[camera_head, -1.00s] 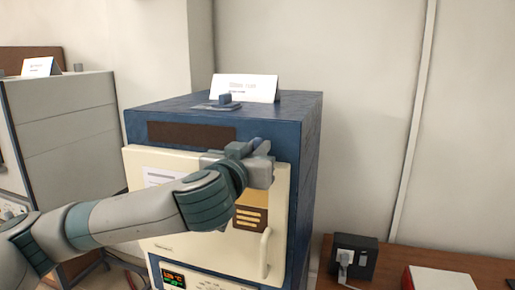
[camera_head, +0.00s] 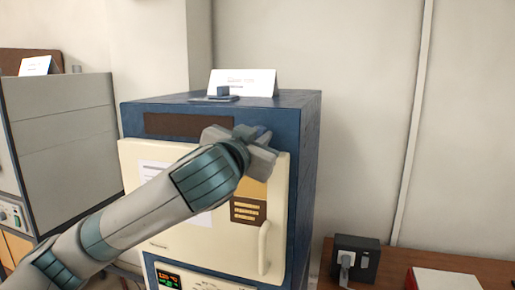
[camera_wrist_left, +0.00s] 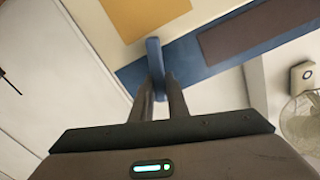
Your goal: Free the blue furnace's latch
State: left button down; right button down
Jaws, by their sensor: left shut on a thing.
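The blue furnace (camera_head: 306,150) stands in the middle of the head view, with its cream door (camera_head: 150,232) against the front. A pale upright handle (camera_head: 264,248) is on the door's right side. My left gripper (camera_head: 262,146) is at the door's upper right corner and hides the latch there for the most part. In the left wrist view the blue latch bar (camera_wrist_left: 155,57) stands between the fingertips, and my left gripper (camera_wrist_left: 160,82) is shut on it. The door looks closed. My right gripper is in no view.
A sign card (camera_head: 243,82) and a small blue-grey piece (camera_head: 222,95) are on the furnace top. A grey furnace (camera_head: 65,140) stands at the left. A black socket box (camera_head: 355,258) and a red-and-white box (camera_head: 443,281) are on the wooden table at the right.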

pick_arm(q)
jog(key=m, duration=0.1)
jog(key=m+b, duration=0.1)
jog(key=m, duration=0.1)
jog(key=shift+s+d+f+m+b, duration=0.1)
jog(key=shift+d+f+m+b, duration=0.2)
jog(key=shift+f+b, duration=0.1)
jog(key=shift+s+d+f+m+b, duration=0.2)
jog(key=shift+m+b, duration=0.45)
jog(key=shift+m, duration=1.1)
jog(key=shift+w+d+f+m+b, duration=0.1)
jog(key=shift+f+m+b, duration=0.35)
jog(key=shift+m, duration=1.35)
jog(key=shift+s+d+f+m+b, duration=0.15)
jog(key=shift+m+b, duration=0.65)
jog(key=shift+m, duration=0.95)
jog(key=shift+w, duration=0.1)
jog(key=c, duration=1.7)
grip_release()
